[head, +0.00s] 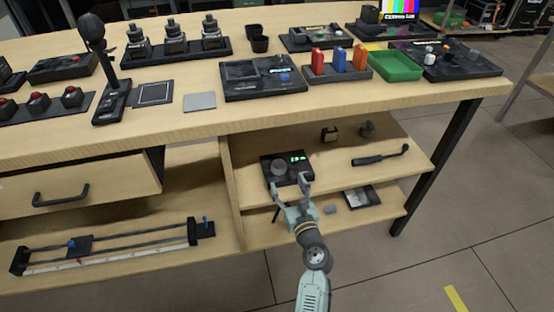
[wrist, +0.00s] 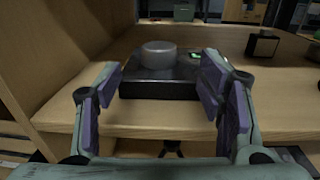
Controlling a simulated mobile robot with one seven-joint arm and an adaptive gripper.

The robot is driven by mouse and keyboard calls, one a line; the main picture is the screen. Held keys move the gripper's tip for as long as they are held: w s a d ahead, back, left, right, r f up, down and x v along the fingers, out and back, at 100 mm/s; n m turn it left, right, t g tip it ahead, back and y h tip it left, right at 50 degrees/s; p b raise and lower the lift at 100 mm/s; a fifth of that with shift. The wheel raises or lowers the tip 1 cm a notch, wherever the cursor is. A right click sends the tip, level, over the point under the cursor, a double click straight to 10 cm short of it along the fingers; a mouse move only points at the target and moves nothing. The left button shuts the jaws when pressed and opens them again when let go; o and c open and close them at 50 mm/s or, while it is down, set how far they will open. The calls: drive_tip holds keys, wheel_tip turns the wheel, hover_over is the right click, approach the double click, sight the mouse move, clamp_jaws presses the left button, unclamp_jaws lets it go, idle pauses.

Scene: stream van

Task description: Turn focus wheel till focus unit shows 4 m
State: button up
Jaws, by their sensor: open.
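The focus unit (head: 286,168) is a dark box on the upper shelf under the table, at its left end. Its grey round focus wheel (head: 279,168) sits on top at the left, and a small green lit display (head: 298,158) sits at the right; its reading is too small to tell. In the wrist view the wheel (wrist: 159,55) stands upright on the box (wrist: 160,85), ahead of my gripper. My gripper (head: 291,188) is open and empty at the shelf's front edge. In the wrist view its fingers (wrist: 163,85) are spread either side, nearer than the wheel and apart from it.
The shelf's wooden left wall (wrist: 75,50) stands close to the unit. A black-handled tool (head: 380,156) and a small dark box (head: 329,133) lie to the right on the shelf. The tabletop (head: 200,125) overhangs above. A tray (head: 360,197) lies on the lower shelf.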

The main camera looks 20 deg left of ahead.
sight(281, 169)
drive_tip(key=x, duration=0.9)
drive_tip(key=shift+w+a+p, duration=0.25)
drive_tip(key=shift+a+p, duration=0.05)
drive_tip(key=shift+p, duration=0.1)
drive_tip(key=shift+c, duration=0.4)
drive_tip(key=shift+r, duration=0.1)
drive_tip(key=c, duration=1.1)
